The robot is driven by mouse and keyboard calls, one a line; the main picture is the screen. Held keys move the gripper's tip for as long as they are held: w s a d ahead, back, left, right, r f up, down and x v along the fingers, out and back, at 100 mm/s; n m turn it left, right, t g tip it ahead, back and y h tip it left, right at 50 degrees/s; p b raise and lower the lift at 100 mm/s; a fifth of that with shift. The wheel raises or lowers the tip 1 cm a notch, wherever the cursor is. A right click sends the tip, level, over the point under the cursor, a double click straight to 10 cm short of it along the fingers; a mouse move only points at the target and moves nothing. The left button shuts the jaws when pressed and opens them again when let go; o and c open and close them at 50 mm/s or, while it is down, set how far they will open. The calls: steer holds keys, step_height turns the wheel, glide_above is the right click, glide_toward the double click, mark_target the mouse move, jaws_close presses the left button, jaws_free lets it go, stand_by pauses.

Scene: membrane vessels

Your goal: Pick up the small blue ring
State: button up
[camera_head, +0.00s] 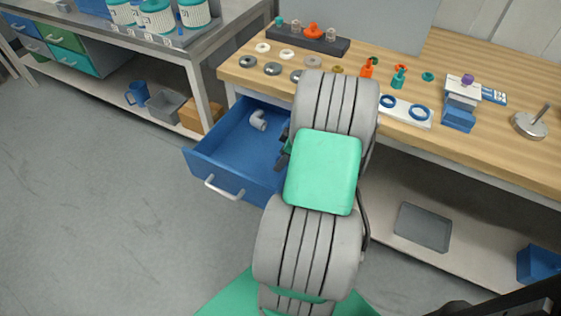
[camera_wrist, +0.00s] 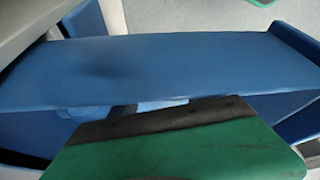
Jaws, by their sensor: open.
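The small blue ring (camera_head: 388,101) lies on a white card (camera_head: 405,109) on the wooden bench in the head view. A larger blue ring (camera_head: 420,112) lies to its right on the same card. My gripper (camera_head: 284,152) is mostly hidden behind my arm. Its dark end shows at the right side of the open blue drawer (camera_head: 215,172), below and left of the rings. It is open, and no ring shows at it. In the wrist view a blue panel (camera_wrist: 160,72) fills the middle, with a green and dark part in front of it. Neither ring shows there.
A grey pipe elbow (camera_head: 258,120) lies in the drawer. Orange (camera_head: 367,67) and teal (camera_head: 399,77) fittings stand behind the card. Washers and a dark rack (camera_head: 322,42) are to the left. Floor at left is clear.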

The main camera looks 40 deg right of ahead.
jaws_close()
stand_by(0.5)
steer(key=shift+r, duration=0.15)
